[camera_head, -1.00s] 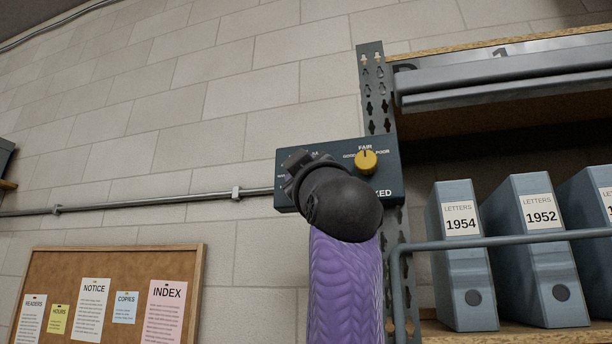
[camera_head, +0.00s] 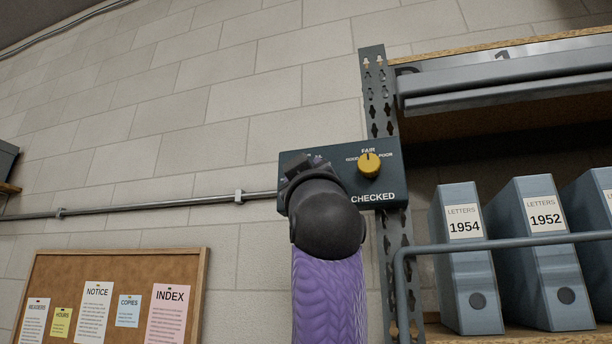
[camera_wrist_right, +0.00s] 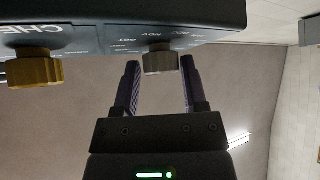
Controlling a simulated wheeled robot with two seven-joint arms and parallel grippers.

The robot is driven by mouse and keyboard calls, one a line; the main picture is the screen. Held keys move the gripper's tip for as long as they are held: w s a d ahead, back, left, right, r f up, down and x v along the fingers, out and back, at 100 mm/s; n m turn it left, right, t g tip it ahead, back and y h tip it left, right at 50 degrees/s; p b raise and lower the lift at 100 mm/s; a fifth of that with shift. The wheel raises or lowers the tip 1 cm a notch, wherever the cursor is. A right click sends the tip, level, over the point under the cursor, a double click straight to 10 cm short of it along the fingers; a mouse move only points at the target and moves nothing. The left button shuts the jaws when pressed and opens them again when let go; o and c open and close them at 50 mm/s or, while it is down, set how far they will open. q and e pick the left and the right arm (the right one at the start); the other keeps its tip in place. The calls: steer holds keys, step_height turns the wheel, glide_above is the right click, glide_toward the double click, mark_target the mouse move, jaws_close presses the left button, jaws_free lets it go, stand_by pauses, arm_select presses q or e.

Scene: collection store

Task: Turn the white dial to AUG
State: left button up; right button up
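The dark panel box (camera_head: 334,190) on the rack post carries a yellow dial (camera_head: 369,166) with its mark toward FAIR and the word CHECKED below it. The white dial is hidden behind my right wrist in the head view. My right gripper (camera_wrist_right: 160,68) is open, with one finger at each side of the dial and narrow gaps seeming to remain. My left gripper is out of view.
The yellow dial (camera_wrist_right: 34,70) sits close beside my right gripper on the same panel. A shelf with grey binders (camera_head: 462,262) and a rail (camera_head: 500,246) stands to the right. A wall pipe (camera_head: 150,205) and a cork board (camera_head: 140,262) are to the left.

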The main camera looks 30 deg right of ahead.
steer(key=shift+o, duration=1.4)
steer(key=shift+w, duration=0.1)
steer(key=shift+f, duration=0.1)
steer(key=b+v, duration=0.7)
steer(key=v, duration=0.3)
